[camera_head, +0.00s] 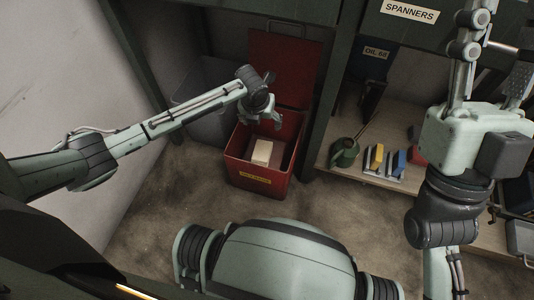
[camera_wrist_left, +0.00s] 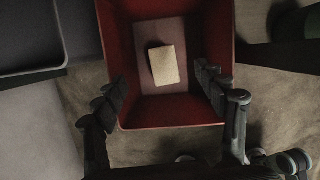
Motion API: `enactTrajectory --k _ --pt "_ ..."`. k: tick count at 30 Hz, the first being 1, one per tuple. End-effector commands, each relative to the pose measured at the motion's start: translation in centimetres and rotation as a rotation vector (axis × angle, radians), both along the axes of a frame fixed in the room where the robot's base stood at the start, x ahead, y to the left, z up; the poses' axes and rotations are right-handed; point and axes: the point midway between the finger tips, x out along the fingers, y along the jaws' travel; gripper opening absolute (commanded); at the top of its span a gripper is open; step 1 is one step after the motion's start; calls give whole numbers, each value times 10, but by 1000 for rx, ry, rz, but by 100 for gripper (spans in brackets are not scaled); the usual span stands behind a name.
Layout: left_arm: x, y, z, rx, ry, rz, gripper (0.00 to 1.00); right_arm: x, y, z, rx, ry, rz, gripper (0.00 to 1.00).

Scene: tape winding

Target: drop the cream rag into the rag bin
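The cream rag (camera_head: 262,152) is a small folded block inside the open red rag bin (camera_head: 256,179). The left wrist view shows the rag (camera_wrist_left: 163,65) lying apart from the bin's red walls (camera_wrist_left: 118,60), seemingly on its floor. My left gripper (camera_head: 263,112) hangs above the bin, apart from the rag. In the left wrist view its fingers (camera_wrist_left: 162,88) are spread wide with nothing between them. My right gripper (camera_head: 492,55) is raised at the upper right, away from the bin. Its fingertips are partly cut off, so its opening is unclear.
The bin's red lid (camera_head: 281,70) stands open behind it. A grey bin (camera_head: 203,118) is to its left. The floor (camera_head: 170,200) in front is clear.

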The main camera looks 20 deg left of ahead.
Motion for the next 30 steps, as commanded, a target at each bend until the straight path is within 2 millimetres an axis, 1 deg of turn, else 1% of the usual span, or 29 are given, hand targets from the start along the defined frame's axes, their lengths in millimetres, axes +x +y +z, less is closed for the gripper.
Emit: enactTrajectory --k 8,11,14,24,27,30 --pt "0 0 0 0 0 0 75 0 0 0 0 1 0 40" --pt "-1 0 5 -1 -2 -1 75 0 0 -1 1 2 0 40" --pt "-4 0 18 1 -3 -2 75 0 0 -1 -1 2 0 40" --pt "-25 -1 85 1 -3 -2 75 0 0 0 -1 2 0 40" --pt "-30 -2 100 0 -3 -1 75 0 0 0 0 1 0 40" --pt "-34 -2 109 0 0 -1 75 0 0 0 0 1 0 40"
